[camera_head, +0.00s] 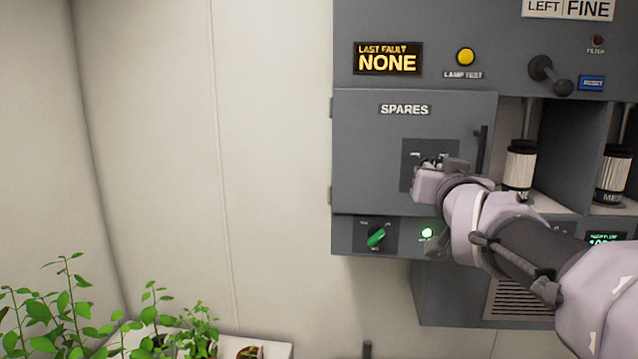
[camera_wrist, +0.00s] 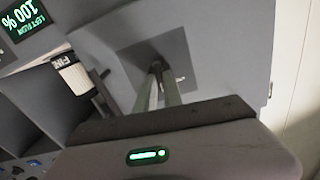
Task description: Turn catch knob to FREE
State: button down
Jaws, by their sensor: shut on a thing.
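The catch knob sits on a dark square plate (camera_head: 409,172) on the grey SPARES door (camera_head: 365,140) in the head view. My gripper (camera_head: 434,163) is at this plate and hides most of the knob and part of the lettering. In the wrist view the two fingers (camera_wrist: 158,88) reach to the dark plate (camera_wrist: 180,47) and close together on the knob (camera_wrist: 156,67), of which only a small dark bit shows. Which way the knob points cannot be read. The SPARES door looks shut.
A door handle (camera_head: 481,150) stands just right of my gripper. Below the door are a green knob (camera_head: 376,237) and a lit green lamp (camera_head: 427,233). White cartridges (camera_head: 519,165) stand in open bays at right. Plants (camera_head: 60,305) stand lower left.

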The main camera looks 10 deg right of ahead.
jog(key=shift+m+b, duration=0.3)
jog(key=shift+m, duration=3.5)
jog(key=c, duration=1.5)
grip_release()
jog(key=shift+s, duration=0.1)
